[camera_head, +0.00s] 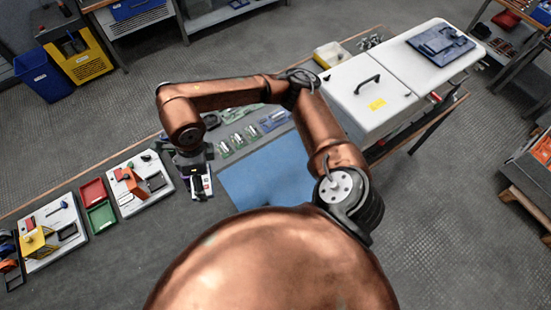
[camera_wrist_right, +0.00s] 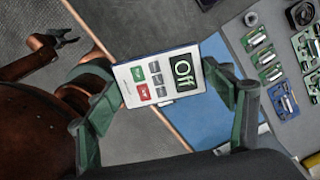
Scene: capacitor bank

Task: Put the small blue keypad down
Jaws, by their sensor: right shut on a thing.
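The small keypad (camera_wrist_right: 160,82) has a white face, a dark screen reading "Off", red, green and grey buttons and blue edges. My right gripper (camera_wrist_right: 164,88) is shut on it, with a green finger at each end. In the head view the right gripper (camera_head: 198,182) holds the keypad (camera_head: 199,187) at the left of the blue mat (camera_head: 265,172). The gap beneath the keypad is hard to judge. My left gripper (camera_wrist_right: 52,42) shows small at the upper left of the right wrist view, apparently open and empty; it is out of the head view.
Several circuit boards (camera_head: 237,140) lie behind the mat on the workbench. A white case (camera_head: 368,90) stands at the right.

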